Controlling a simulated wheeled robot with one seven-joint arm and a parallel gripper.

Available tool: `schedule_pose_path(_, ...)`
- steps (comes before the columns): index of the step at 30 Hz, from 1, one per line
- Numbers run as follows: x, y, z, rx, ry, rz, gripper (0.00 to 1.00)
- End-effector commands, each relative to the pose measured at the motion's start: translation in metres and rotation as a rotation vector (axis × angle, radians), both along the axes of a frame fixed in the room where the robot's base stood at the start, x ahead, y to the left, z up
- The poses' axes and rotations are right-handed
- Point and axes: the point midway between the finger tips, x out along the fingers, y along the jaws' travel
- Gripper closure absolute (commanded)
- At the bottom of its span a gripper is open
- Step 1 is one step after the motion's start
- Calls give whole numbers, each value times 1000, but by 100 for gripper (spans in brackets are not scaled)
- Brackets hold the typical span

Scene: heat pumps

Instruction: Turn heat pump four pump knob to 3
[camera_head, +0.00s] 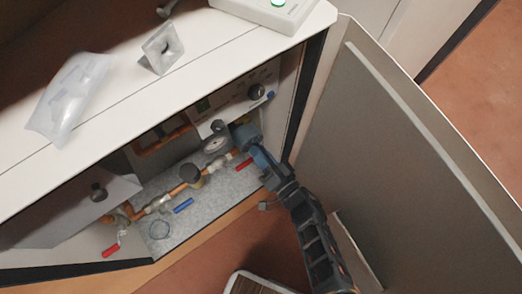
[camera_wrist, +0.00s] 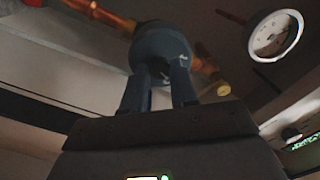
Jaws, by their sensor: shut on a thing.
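The heat pump cabinet (camera_head: 225,185) is open, with copper pipes, valves and a dial gauge (camera_head: 215,145) inside. A dark blue-grey round pump knob (camera_head: 245,134) sits on the pipework at the right. It also shows in the wrist view (camera_wrist: 160,45), in front of a copper pipe. My gripper (camera_head: 257,154) reaches in from the lower right. In the wrist view my gripper (camera_wrist: 160,75) has its two fingers shut on the knob. The fingers hide part of it, and I cannot read any setting mark on it.
A grey door (camera_head: 385,150) stands open close to the right of my arm. Red handles (camera_head: 243,164) and blue handles (camera_head: 183,205) stick out from the pipes.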

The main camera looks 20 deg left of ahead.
Motion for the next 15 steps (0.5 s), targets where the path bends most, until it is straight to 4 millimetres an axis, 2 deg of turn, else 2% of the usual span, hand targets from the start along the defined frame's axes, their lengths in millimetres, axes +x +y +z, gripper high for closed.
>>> schedule_pose_path(15, 0, -1, 0, 194, 336, -3, 100)
